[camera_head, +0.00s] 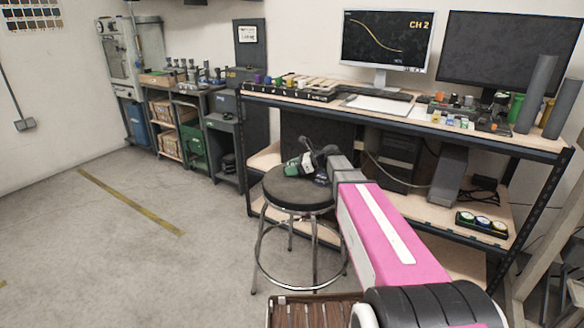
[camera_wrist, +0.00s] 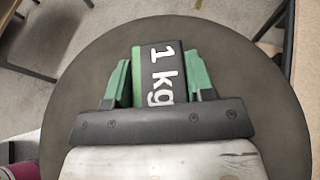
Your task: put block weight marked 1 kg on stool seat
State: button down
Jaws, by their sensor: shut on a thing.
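The block weight (camera_wrist: 162,72) is dark with a green side and carries white "1 kg" lettering in the wrist view. My gripper (camera_wrist: 160,85) is shut on it, with a green fingertip on each side. The block is over the dark round stool seat (camera_wrist: 85,75); I cannot tell whether it touches the seat. In the head view, the stool seat (camera_head: 290,192) stands on chrome legs in front of the workbench, and my gripper (camera_head: 305,165) is over it. The block is small there and partly hidden by the gripper.
A workbench (camera_head: 430,122) with two monitors and many small items stands behind the stool. Its lower shelf (camera_head: 440,197) holds a case of round items (camera_head: 482,224). A slatted wooden surface (camera_head: 312,312) is at the bottom. The floor (camera_head: 130,240) to the left is clear.

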jog(key=shift+c, duration=2.4)
grip_release()
jog(key=shift+f, duration=0.1)
jog(key=shift+d+r, duration=0.15)
jog(key=shift+r, duration=0.1)
jog(key=v, duration=1.1)
jog(key=shift+s+d, duration=0.1)
jog(key=shift+d, duration=0.2)
